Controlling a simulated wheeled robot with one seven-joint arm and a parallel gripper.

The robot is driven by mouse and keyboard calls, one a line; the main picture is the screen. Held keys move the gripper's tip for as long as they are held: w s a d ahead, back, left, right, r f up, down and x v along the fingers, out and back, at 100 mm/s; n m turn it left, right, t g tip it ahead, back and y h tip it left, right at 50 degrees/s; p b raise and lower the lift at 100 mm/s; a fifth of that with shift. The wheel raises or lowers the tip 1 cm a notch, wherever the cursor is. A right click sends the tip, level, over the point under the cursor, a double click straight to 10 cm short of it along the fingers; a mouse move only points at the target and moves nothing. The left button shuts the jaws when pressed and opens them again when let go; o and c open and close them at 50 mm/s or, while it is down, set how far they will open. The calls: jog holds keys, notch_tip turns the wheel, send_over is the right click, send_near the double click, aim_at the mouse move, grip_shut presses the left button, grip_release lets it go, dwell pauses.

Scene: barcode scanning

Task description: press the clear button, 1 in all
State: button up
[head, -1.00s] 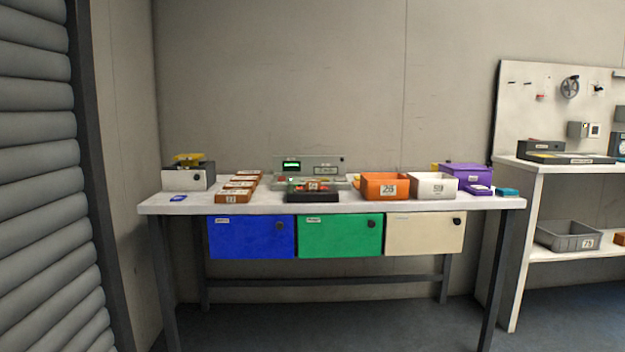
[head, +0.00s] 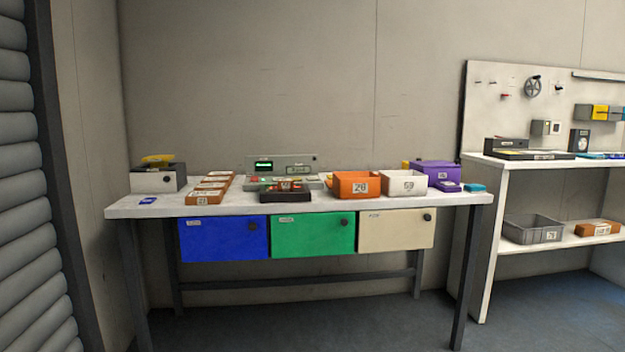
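A grey-green device (head: 282,166) with a small lit green display (head: 264,164) stands at the back middle of the white table. Small coloured spots, red and green, show along its front panel (head: 262,179). They look like buttons, but they are too small to read, so I cannot tell which is the clear button. A black tray (head: 286,196) holding a small labelled box stands in front of the device and hides part of its panel. My gripper is not in view.
Several brown labelled boxes (head: 206,191) lie left of the device, with a scale-like unit (head: 158,179) further left. An orange bin (head: 357,187), a white bin (head: 404,184) and a purple box (head: 437,174) stand right. Floor (head: 300,318) before the table is clear.

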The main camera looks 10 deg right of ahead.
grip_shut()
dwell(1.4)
